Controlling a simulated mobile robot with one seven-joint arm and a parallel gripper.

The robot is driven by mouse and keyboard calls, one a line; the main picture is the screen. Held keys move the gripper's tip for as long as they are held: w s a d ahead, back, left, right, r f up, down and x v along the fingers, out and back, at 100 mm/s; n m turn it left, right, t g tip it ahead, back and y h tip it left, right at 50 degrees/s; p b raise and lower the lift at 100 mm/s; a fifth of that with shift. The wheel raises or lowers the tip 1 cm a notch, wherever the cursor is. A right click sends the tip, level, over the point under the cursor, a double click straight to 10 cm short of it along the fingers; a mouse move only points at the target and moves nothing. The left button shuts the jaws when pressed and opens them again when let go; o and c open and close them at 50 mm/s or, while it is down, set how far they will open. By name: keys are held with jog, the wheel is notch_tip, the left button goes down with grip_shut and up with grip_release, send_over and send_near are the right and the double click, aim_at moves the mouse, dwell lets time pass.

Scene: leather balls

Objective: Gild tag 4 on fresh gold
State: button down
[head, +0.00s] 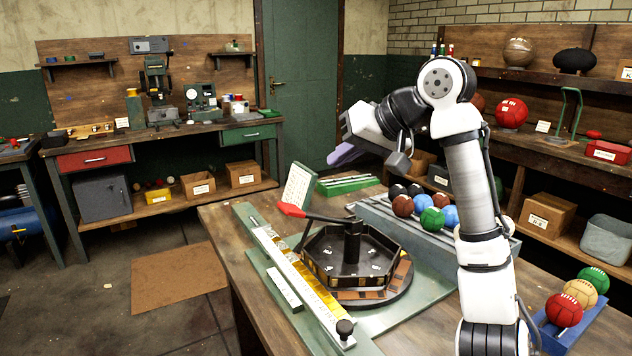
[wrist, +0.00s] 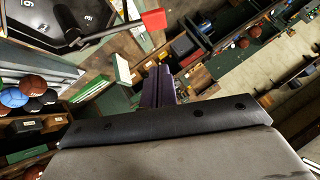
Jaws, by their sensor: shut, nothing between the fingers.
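My gripper (head: 343,153) is raised over the back of the bench, its purple fingers shut and empty; the fingers also show in the wrist view (wrist: 158,88). A black hexagonal tray (head: 318,284) stands on a round turntable, with small pale marked tags in it. I cannot tell which is tag 4. A lever with a red handle (head: 292,210) reaches over the tray; the handle also shows in the wrist view (wrist: 153,20). A gold strip (head: 308,283) lies along a white-edged track to the tray's left. The gripper is apart from all of these.
A grey rack (head: 455,243) of coloured balls stands behind the tray. A white chart (head: 298,186) and a green tray (head: 347,185) stand at the back. A blue ball holder (head: 575,328) is at the front right. Shelves line the right wall.

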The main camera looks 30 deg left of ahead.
jog(key=x, duration=0.3)
jog(key=p+x, duration=0.1)
jog(key=x, duration=0.3)
jog(key=s+f+p+x, duration=0.1)
jog(key=x, duration=0.3)
jog(key=shift+d+f, duration=0.25)
jog(key=shift+s+a+f, duration=0.15)
jog(key=shift+s+f, duration=0.15)
jog(key=shift+f, duration=0.35)
